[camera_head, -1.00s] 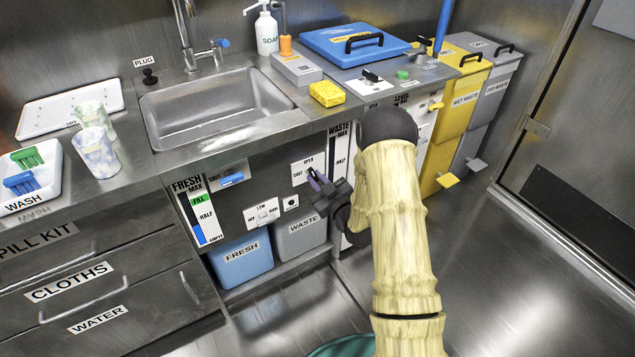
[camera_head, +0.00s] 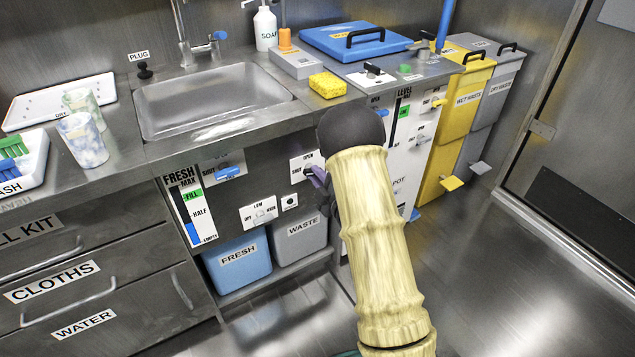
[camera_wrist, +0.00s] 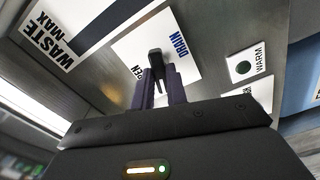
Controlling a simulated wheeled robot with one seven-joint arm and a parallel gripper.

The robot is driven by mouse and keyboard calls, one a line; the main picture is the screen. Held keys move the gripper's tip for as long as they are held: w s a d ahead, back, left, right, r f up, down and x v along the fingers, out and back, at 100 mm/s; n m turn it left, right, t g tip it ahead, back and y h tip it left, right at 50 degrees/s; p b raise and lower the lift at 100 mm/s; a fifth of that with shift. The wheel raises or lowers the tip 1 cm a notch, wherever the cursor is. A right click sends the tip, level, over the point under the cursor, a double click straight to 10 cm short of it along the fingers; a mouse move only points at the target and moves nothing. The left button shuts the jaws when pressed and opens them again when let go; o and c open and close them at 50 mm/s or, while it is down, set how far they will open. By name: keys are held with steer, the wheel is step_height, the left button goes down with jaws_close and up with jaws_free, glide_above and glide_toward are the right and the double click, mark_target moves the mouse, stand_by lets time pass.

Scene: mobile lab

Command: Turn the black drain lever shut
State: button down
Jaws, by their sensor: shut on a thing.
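The black drain lever (camera_wrist: 155,60) stands out from a white plate (camera_wrist: 183,62) marked DRAIN in the wrist view. My gripper (camera_wrist: 158,80) has its two dark purple fingers closed on the lever from either side. In the head view my gripper (camera_head: 318,177) is at the plate with OPEN above and SHUT at left, on the panel under the counter. The fingers and arm hide most of the lever there, so I cannot tell its exact angle.
A low/high dial plate (camera_head: 259,212) and a small WARM button plate (camera_head: 289,202) sit close below the drain plate. Blue FRESH (camera_head: 237,262) and grey WASTE (camera_head: 300,240) bins stand beneath. The sink (camera_head: 213,100) is above. Open floor lies at right.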

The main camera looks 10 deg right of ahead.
steer(key=shift+f+n+b, duration=0.15)
steer(key=shift+n+b, duration=0.75)
steer(key=shift+n, duration=0.8)
steer(key=c, duration=1.4)
jaws_free()
steer(key=shift+s, duration=0.1)
steer(key=p+v, duration=0.9)
steer(key=v, duration=0.8)
steer(key=shift+r, duration=0.2)
